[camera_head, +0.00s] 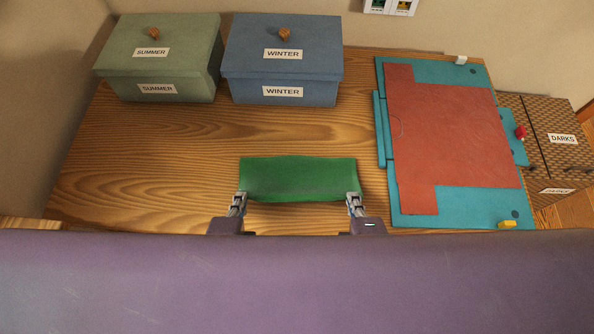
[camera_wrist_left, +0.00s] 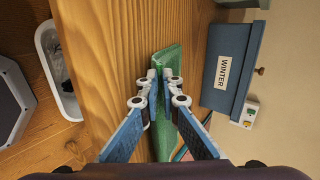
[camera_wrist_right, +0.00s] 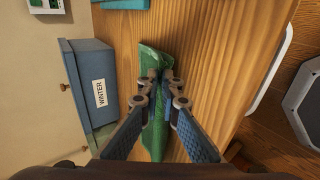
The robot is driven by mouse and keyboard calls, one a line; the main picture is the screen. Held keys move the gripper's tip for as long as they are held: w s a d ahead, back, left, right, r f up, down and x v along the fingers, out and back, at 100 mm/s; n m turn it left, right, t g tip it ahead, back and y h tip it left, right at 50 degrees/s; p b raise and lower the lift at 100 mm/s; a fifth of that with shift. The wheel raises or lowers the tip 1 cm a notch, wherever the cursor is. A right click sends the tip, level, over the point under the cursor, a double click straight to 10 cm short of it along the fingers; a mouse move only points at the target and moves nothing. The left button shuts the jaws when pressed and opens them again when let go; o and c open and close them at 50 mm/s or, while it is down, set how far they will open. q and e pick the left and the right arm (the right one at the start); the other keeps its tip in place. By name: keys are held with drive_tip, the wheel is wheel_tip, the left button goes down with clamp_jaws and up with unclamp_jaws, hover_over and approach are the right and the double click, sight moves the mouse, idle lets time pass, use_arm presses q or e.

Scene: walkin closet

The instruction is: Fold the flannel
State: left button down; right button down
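The green flannel (camera_head: 297,178) is a wide rectangle at the front middle of the wooden table in the head view. My left gripper (camera_head: 241,197) is at its near left corner and my right gripper (camera_head: 353,197) at its near right corner. In the left wrist view, the left fingers (camera_wrist_left: 163,78) are closed on the flannel's edge (camera_wrist_left: 168,60). In the right wrist view, the right fingers (camera_wrist_right: 160,76) are closed on the flannel (camera_wrist_right: 153,60). The near edge sags slightly between the grippers. I cannot tell how much of the cloth touches the table.
A green SUMMER box (camera_head: 160,60) and a blue WINTER box (camera_head: 283,65) stand at the back of the table (camera_head: 150,160). A teal board with a reddish-brown sheet (camera_head: 450,130) lies at the right. A wicker DARKS box (camera_head: 555,140) is beyond it. Table left of the flannel is clear.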

use_arm(q)
drive_tip(key=shift+s+f, duration=0.25)
drive_tip(key=shift+s, duration=0.05)
use_arm(e)
drive_tip(key=shift+s+f, duration=0.2)
drive_tip(key=shift+s, duration=0.05)
use_arm(q)
drive_tip(key=shift+t, duration=0.3)
use_arm(e)
drive_tip(key=shift+t, duration=0.3)
use_arm(q)
drive_tip(key=c, duration=1.9)
unclamp_jaws()
use_arm(e)
drive_tip(key=c, duration=1.9)
unclamp_jaws()
use_arm(q)
drive_tip(key=shift+r, duration=0.1)
use_arm(e)
drive_tip(key=shift+r, duration=0.1)
